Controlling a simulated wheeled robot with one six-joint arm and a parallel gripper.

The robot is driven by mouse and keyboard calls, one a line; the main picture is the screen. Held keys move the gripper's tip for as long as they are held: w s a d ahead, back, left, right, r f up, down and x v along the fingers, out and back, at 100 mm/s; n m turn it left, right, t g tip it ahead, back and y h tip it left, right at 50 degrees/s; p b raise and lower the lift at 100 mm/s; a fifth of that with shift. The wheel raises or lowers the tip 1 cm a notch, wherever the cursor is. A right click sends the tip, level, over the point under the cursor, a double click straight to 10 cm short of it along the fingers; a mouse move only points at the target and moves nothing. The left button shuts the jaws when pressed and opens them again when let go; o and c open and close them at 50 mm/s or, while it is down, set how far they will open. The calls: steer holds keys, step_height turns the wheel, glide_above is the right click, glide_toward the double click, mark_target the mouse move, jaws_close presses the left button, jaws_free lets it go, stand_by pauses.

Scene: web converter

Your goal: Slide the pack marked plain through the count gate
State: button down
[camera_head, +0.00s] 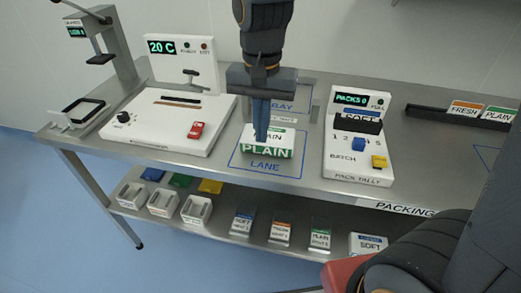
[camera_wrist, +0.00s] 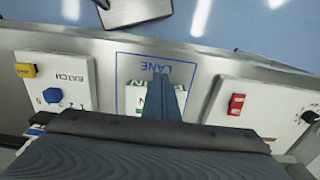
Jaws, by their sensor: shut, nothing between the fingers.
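The pack marked PLAIN (camera_head: 268,152), white and green, lies in the blue-outlined area labelled LANE (camera_head: 265,167) on the steel table. My gripper (camera_head: 261,137) is shut and empty, pointing down at the pack, its fingers hiding part of the pack's top. I cannot tell whether they touch it. In the wrist view, the shut fingers (camera_wrist: 162,95) cover much of the pack (camera_wrist: 133,98). Behind the pack is another outlined area labelled BAY (camera_head: 292,98), partly hidden by my gripper.
The PACK TALLY unit (camera_head: 357,165) stands to the right, its display reading PACKS 0. A white machine (camera_head: 165,128) with a red switch stands left. More packs (camera_head: 466,108) sit in a dark rack at far right. Bins (camera_head: 162,203) and packs occupy the lower shelf.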

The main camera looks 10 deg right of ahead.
steer(key=a, duration=0.1)
steer(key=p, duration=0.1)
glide_toward(260, 159)
steer(key=s+f, duration=0.1)
steer(key=s+a+f, duration=0.1)
steer(key=f, duration=0.1)
steer(key=s+f, duration=0.1)
steer(key=f, duration=0.1)
steer(key=shift+s+a+f, duration=0.15)
steer(key=shift+s+a, duration=0.05)
steer(key=shift+s, duration=0.15)
steer(key=w, duration=0.1)
steer(key=p, duration=0.1)
steer(key=w+d, duration=0.1)
steer(key=shift+w+f, duration=0.3)
steer(key=shift+f, duration=0.05)
steer(key=shift+w+d+p, duration=0.25)
steer(key=shift+w+p, duration=0.1)
steer(key=shift+w, duration=0.25)
